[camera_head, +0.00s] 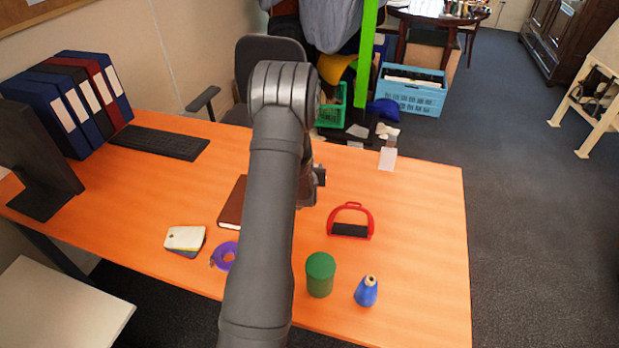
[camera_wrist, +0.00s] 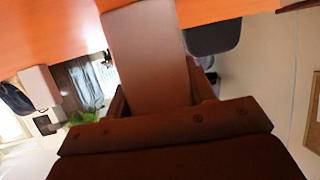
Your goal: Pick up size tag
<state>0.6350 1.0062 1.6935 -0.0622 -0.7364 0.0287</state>
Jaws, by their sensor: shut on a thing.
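My gripper (camera_wrist: 162,95) is shut on a flat, plain piece (camera_wrist: 148,45), probably the size tag, which looks brownish in shade. It sticks out from between the jaws toward the table surface in the wrist view. No writing shows on it. In the head view my arm hides most of my gripper and the held piece; only a dark part of the wrist shows beside the red stirrup's (camera_head: 351,221) left. A pale card (camera_head: 388,158) stands at the table's far edge; I cannot tell what it is.
The orange table (camera_head: 420,260) holds a green canister (camera_head: 320,274), a blue bottle (camera_head: 366,291), a purple ring-shaped roll (camera_head: 224,256), stacked pads (camera_head: 185,238), a brown book (camera_head: 232,204), a keyboard (camera_head: 159,142) and several binders. The table's right side is clear.

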